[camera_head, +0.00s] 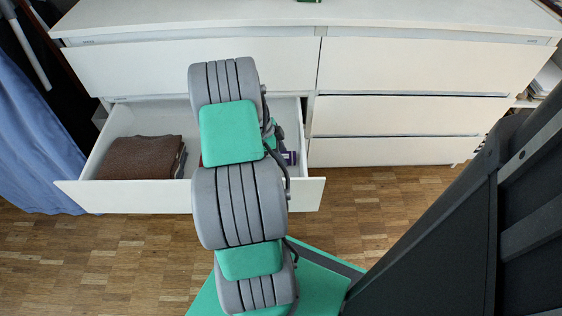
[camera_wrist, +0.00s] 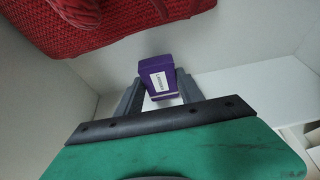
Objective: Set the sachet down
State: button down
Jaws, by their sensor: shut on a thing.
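The sachet (camera_wrist: 157,76) looks like a small purple packet with a white label. In the wrist view it sits between the two grey fingers of my gripper (camera_wrist: 160,88), which is shut on it. In the head view a small purple patch (camera_head: 290,158), likely the sachet, shows at the right end of the open drawer (camera_head: 130,197). My arm hides most of my gripper there. Whether the sachet touches the drawer floor cannot be told.
A red woven item (camera_wrist: 110,25) lies beyond the sachet in the wrist view. Folded brown cloth (camera_head: 140,157) lies at the drawer's left. The white dresser (camera_head: 420,65) has its other drawers shut. My arm covers the drawer's middle.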

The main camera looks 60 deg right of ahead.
jog(key=shift+f, duration=1.45)
jog(key=c, duration=0.7)
grip_release()
jog(key=shift+c, duration=0.2)
jog(key=p+v, duration=0.4)
jog(key=v, duration=0.8)
jog(key=w+a+r+n+t, duration=0.1)
jog(key=w+a+r+n, duration=0.4)
jog(key=a, duration=0.2)
jog(key=w+a+r+n+t, duration=0.2)
jog(key=w+a+r+n, duration=0.2)
jog(key=w+a+n, duration=0.25)
jog(key=s+a+r+n+t, duration=0.1)
jog(key=a+r+n, duration=0.1)
jog(key=a+n, duration=0.4)
jog(key=s+a+r+n+t+y, duration=0.1)
jog(key=a+n, duration=0.5)
jog(key=a, duration=0.6)
jog(key=s+a+r+n+t+y, duration=0.1)
jog(key=s+a+r+n, duration=0.1)
jog(key=a+n, duration=0.5)
jog(key=a, duration=0.3)
jog(key=shift+s+r, duration=0.35)
